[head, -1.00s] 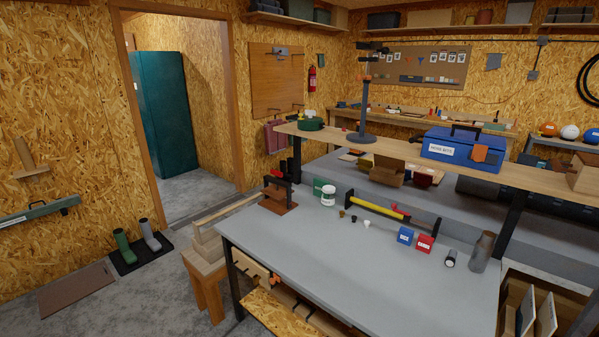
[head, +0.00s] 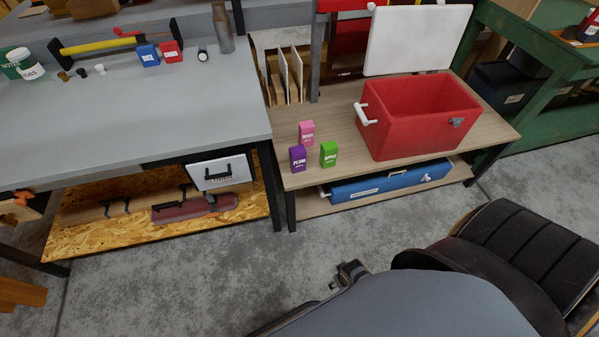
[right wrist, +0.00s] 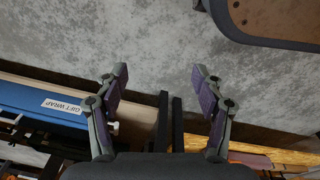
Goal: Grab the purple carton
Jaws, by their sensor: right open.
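The purple carton (head: 298,158), labelled PLUM, stands upright on the front left part of a low wooden bench in the head view. A pink carton (head: 306,133) stands just behind it and a green carton (head: 329,154) to its right. The right wrist view shows my right gripper (right wrist: 158,73) open and empty, its two fingers wide apart over the concrete floor, with bench legs beyond. The purple carton is not visible in that view. My left gripper is not in view.
A red cooler box (head: 418,117) stands right of the cartons, its white lid (head: 417,40) upright behind. A blue case (head: 387,184) lies on the shelf below. A grey workbench (head: 130,120) adjoins at left. A black padded seat (head: 540,250) stands front right. Bench space before the cooler is narrow.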

